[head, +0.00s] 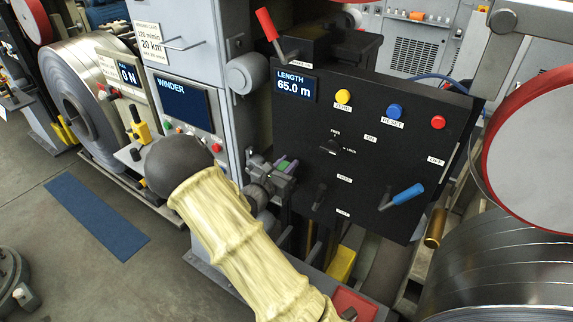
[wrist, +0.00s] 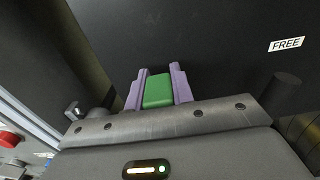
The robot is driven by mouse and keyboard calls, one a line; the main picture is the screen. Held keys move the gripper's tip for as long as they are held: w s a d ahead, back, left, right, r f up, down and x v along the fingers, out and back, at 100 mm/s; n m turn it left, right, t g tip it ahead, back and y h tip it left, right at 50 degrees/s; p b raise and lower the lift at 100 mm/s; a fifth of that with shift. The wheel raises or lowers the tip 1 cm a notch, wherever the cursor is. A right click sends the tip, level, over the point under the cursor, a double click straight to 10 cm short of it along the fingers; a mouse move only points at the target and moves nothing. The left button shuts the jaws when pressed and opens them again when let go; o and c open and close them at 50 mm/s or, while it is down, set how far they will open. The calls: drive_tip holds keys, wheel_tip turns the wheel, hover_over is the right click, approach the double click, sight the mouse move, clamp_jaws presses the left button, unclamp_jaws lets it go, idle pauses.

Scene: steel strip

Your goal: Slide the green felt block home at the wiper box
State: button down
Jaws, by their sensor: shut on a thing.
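The green felt block (wrist: 158,92) is between the two purple fingers of my gripper (wrist: 159,78) in the wrist view, with a finger against each side. My gripper is shut on it. In the head view my gripper (head: 286,168) is small, at the left edge of the black panel (head: 330,215), with a bit of green showing at it. In the wrist view the dark panel face (wrist: 215,35) fills the space beyond the block. Whether the block touches anything there I cannot tell. I cannot make out a wiper box or its slot for certain.
The black panel carries a length display (head: 295,87), a yellow button (head: 343,96), a blue button (head: 394,111), a red button (head: 438,122) and a blue-handled lever (head: 405,195). A red-handled lever (head: 268,25) stands above. A steel coil (head: 500,270) lies right.

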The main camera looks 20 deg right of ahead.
drive_tip(key=shift+f+b, duration=0.7)
drive_tip(key=shift+f, duration=0.25)
drive_tip(key=c, duration=1.1)
unclamp_jaws()
drive_tip(key=shift+f, duration=0.1)
drive_tip(key=shift+s+a, duration=0.1)
drive_tip(key=shift+a, duration=0.05)
drive_tip(key=b+v, duration=0.4)
drive_tip(key=v, duration=1.3)
drive_tip(key=shift+b, duration=0.35)
